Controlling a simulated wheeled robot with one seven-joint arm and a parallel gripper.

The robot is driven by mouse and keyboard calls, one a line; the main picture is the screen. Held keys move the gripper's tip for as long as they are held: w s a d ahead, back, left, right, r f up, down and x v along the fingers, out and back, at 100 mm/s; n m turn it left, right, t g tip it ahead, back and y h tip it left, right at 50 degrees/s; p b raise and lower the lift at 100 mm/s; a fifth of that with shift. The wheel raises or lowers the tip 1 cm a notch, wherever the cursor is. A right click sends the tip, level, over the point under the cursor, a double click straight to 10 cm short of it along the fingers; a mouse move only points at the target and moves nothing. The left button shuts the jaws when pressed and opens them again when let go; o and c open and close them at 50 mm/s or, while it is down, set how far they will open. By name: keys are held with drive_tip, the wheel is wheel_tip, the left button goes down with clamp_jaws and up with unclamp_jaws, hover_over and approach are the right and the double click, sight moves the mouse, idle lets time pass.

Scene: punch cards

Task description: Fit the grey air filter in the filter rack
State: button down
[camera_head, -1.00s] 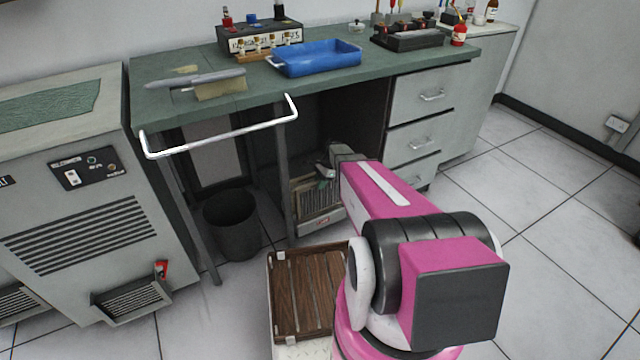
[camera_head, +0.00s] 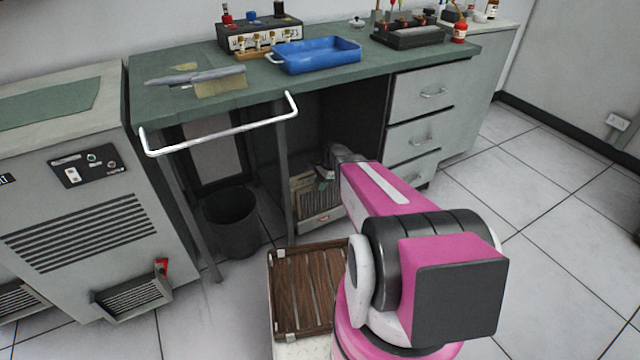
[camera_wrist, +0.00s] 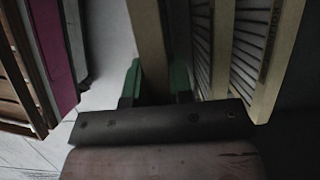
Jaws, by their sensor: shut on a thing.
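My gripper (camera_head: 326,178) is under the bench, with green fingertips (camera_wrist: 157,80) in the wrist view. It is shut on the edge of a flat, dull brownish-grey frame (camera_wrist: 150,40), apparently the air filter, held upright. The filter rack (camera_head: 320,220) stands low on the floor under the bench, with a small red label on its front. Other pale-framed pleated panels (camera_wrist: 235,50) stand just to the right of the held one in the wrist view. The lower edge of the held filter is hidden, so I cannot tell whether it is seated in a slot.
A bench leg (camera_head: 284,185) stands left of the rack, and drawers (camera_head: 415,140) stand to its right. A black bin (camera_head: 232,222) is left of the leg. A brown slatted crate (camera_head: 310,295) is in front. The floor at right is clear.

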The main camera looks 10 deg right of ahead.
sight(320, 193)
drive_tip(key=shift+f, duration=0.45)
drive_tip(key=shift+f, duration=1.55)
drive_tip(key=shift+f, duration=0.9)
drive_tip(key=shift+c, duration=2.3)
unclamp_jaws()
drive_tip(key=shift+r, duration=0.15)
